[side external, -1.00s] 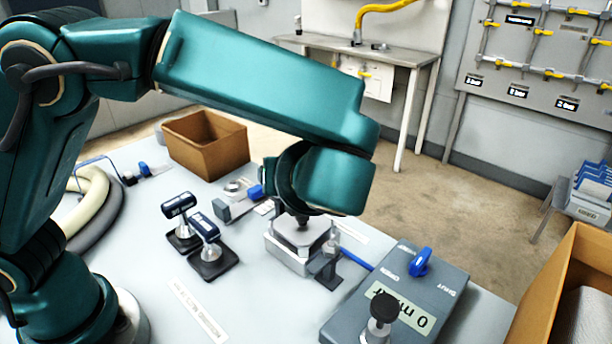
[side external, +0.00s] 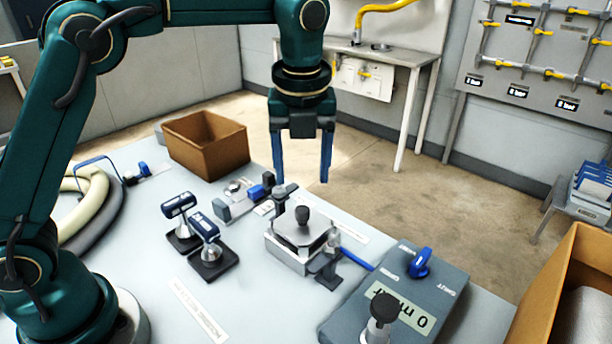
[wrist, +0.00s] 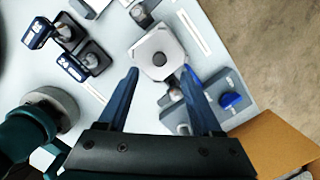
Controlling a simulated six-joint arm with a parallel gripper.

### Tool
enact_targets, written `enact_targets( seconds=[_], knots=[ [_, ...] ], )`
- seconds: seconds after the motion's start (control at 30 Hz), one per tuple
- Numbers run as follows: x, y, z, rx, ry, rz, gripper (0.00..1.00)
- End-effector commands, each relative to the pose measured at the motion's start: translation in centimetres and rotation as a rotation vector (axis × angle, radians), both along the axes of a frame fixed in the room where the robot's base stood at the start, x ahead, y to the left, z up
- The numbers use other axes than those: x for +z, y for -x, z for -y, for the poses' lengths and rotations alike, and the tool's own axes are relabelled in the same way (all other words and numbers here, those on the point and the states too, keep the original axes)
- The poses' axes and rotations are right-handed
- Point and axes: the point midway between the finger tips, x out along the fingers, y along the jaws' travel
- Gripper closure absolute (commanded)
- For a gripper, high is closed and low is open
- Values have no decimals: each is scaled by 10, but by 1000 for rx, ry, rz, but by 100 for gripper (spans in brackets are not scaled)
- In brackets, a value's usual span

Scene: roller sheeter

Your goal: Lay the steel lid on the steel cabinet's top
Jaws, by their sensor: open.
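The steel lid (side external: 287,233), a square plate with a dark knob, lies on top of the steel cabinet (side external: 287,260). It looks level and roughly lined up; exact seating is hard to judge. The lid also shows in the wrist view (wrist: 146,55), just beyond my fingertips and covering most of the cabinet. My gripper (side external: 301,180) points down above the lid, open, with its two blue fingers spread apart and nothing between them. It also shows in the wrist view (wrist: 160,70). The fingertips are clear of the knob.
Dark upright clamps (side external: 328,268) stand close beside the cabinet. A grey control box (side external: 345,322) with a blue knob is at right. Two dark-based gauges (side external: 212,262) stand left. A cardboard box (side external: 215,155) is behind.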

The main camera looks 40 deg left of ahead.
Motion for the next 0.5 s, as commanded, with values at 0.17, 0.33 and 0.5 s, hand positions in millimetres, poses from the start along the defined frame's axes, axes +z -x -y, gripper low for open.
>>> enact_targets(
  seconds=[0.17,0.33,0.5],
  knots=[
    [-22,1,0,0,-3,-3,34],
    [-34,0,-1,1,-3,-3,34],
    [-55,-2,-4,2,-4,-4,34]
  ],
)
